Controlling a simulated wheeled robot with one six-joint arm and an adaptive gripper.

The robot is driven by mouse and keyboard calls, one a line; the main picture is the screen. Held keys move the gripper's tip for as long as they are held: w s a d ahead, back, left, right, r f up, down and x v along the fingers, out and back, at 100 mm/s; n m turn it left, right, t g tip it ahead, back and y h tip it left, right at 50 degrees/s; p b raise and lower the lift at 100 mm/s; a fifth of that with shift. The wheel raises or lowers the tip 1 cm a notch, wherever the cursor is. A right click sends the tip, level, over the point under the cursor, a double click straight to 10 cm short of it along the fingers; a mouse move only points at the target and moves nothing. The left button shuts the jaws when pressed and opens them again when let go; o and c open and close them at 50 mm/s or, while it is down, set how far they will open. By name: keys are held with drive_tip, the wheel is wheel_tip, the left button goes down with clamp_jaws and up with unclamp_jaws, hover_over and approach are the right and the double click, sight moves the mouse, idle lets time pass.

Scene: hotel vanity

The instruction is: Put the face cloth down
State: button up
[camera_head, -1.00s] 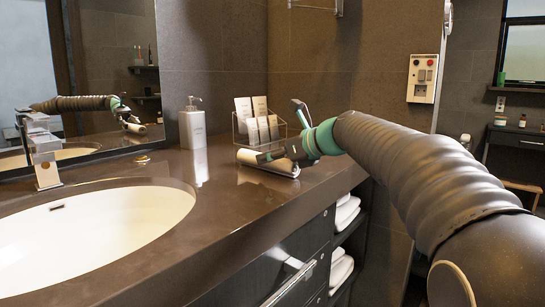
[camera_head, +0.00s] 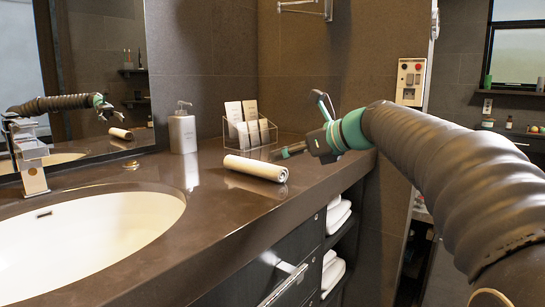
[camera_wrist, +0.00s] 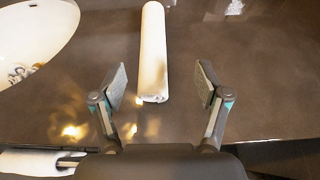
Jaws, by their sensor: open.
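The face cloth (camera_head: 255,168) is a white roll lying on its side on the dark brown counter (camera_head: 215,215), right of the sink. My gripper (camera_wrist: 161,85) is open and empty, with both fingers spread apart. In the head view my gripper (camera_head: 300,122) is to the right of the cloth and clear of it. The lower finger shows there behind the cloth's right end.
An oval white sink (camera_head: 85,235) with a chrome faucet (camera_head: 28,160) is at the left. A soap dispenser (camera_head: 182,130) and a clear holder with cards (camera_head: 248,128) stand at the back. Folded towels (camera_head: 335,215) sit on shelves below. The front counter strip is bare.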

drive_tip(key=shift+v, duration=1.85)
